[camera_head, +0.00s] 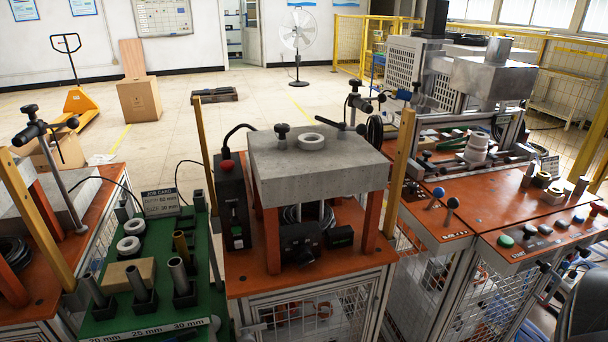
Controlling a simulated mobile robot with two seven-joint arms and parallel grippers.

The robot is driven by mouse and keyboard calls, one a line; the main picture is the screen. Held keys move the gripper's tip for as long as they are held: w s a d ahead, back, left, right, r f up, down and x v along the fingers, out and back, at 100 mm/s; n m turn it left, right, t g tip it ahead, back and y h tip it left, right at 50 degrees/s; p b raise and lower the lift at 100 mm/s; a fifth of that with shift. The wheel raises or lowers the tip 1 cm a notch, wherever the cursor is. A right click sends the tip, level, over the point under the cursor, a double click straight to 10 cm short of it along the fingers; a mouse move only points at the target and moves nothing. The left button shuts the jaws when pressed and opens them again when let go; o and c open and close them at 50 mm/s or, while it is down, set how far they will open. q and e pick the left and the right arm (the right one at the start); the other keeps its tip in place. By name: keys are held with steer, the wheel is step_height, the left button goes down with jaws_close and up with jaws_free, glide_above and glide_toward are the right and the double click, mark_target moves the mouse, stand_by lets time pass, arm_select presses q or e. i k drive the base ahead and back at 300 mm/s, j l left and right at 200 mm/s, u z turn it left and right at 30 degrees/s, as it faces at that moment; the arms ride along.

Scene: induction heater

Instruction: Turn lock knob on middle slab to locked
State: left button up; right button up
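The middle slab (350,165) is a thick grey block on orange legs, standing on an orange-topped bench at the centre. A black lock knob (282,131) stands upright on its top near the back left. A white ring (311,141) lies on the slab to the right of the knob. I cannot read from this view which way the knob is turned. No gripper can be made out in the picture, and nothing touches the knob or the slab.
A green table (100,328) with rings and tubes stands left of the bench. Wooden posts (402,165) flank the slab. A press bench with buttons (505,241) is at the right. A dark rounded shape (588,312), unclear to me, fills the lower right corner.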

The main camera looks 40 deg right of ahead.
mark_target(280, 128)
steer(key=z, duration=1.1)
